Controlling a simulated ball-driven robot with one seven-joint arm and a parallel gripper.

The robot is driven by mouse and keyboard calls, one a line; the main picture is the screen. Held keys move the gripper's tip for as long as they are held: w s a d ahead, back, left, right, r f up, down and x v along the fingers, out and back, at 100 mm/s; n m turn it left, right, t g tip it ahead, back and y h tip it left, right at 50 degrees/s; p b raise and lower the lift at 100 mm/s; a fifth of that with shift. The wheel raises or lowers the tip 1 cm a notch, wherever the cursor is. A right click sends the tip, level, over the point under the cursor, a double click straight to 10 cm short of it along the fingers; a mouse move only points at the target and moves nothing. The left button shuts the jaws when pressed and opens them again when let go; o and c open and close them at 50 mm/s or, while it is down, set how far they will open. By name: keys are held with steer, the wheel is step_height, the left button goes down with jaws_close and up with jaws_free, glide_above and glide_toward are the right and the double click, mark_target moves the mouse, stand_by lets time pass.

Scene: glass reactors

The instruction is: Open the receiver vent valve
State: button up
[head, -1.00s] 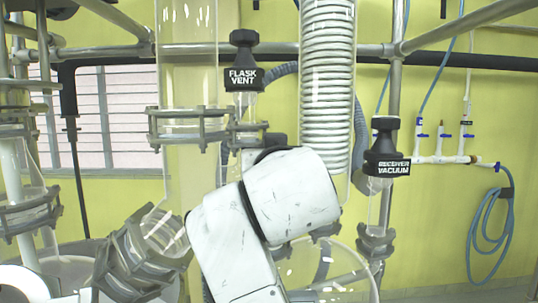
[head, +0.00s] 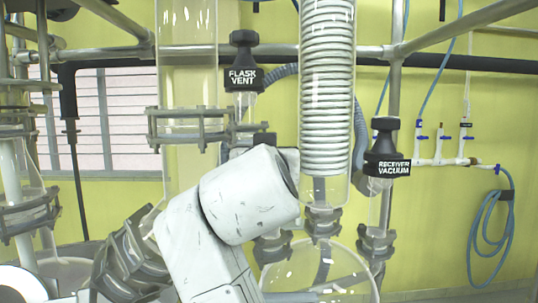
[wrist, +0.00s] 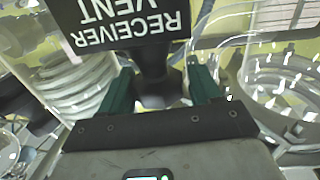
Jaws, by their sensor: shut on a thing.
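The receiver vent valve (wrist: 115,22) shows in the wrist view as a black collar with white lettering, upside down in the picture. Its black handle (wrist: 155,88) runs down between the two dark green fingers of my gripper (wrist: 162,86). The fingers are shut on this handle, one on each side. In the head view my white arm hides my gripper, and I cannot make out the receiver vent valve there. How far the valve is turned does not show.
The flask vent valve (head: 243,78) stands upper left of my arm, and the receiver vacuum valve (head: 387,162) stands to the right. A glass coil condenser (head: 327,100), a glass column (head: 188,80) and metal clamps (head: 130,262) crowd close around the arm.

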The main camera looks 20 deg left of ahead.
steer(key=shift+s+d+r, duration=0.1)
steer(key=shift+r, duration=0.45)
steer(key=shift+c, duration=0.2)
steer(key=shift+d+n+y+p, duration=0.1)
steer(key=shift+n+y+p, duration=0.25)
steer(key=shift+y, duration=0.35)
steer(key=shift+c, duration=0.4)
steer(key=n+g+y, duration=0.1)
steer(key=n+y, duration=0.1)
steer(key=n+g+y, duration=0.1)
steer(key=n+y, duration=0.1)
steer(key=y, duration=0.1)
steer(key=shift+f+g, duration=0.1)
steer(key=shift+g, duration=0.2)
steer(key=n+g+y, duration=0.3)
steer(key=y, duration=0.1)
steer(key=shift+o, duration=0.7)
steer(key=shift+s+n+g+y, duration=0.15)
steer(key=shift+n+g+y, duration=0.25)
steer(key=shift+n+g, duration=0.1)
steer(key=o, duration=0.6)
steer(key=shift+m, duration=0.25)
